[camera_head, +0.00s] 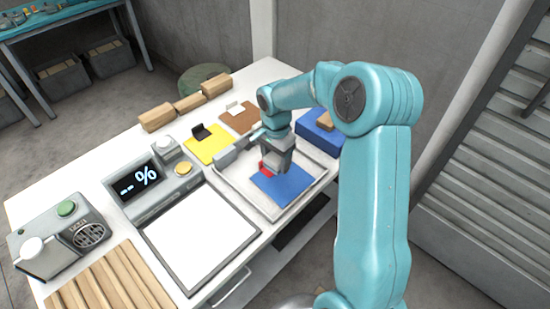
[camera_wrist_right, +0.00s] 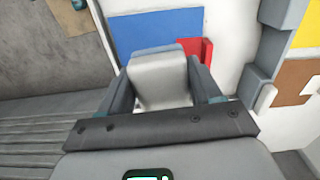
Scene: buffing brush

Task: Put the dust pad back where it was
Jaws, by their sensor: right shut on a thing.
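My right gripper (camera_head: 277,165) is shut on a grey block (camera_wrist_right: 160,80) with a bluish far edge, over the white tray (camera_head: 231,187). No label shows which thing is the dust pad; the held block may be it. A blue sheet (camera_head: 288,186) with a red tab (camera_head: 265,168) lies in the tray under the gripper. In the wrist view the blue sheet (camera_wrist_right: 160,28) is beyond the fingers and the red tab (camera_wrist_right: 208,49) is beside the right finger. Whether the block touches the sheet is unclear. My left gripper is out of view.
A yellow sheet (camera_head: 204,151) with a black tab and a brown sheet (camera_head: 238,122) with a white tab lie behind the tray. A blue box (camera_head: 314,136) carries a tan block (camera_head: 325,120).

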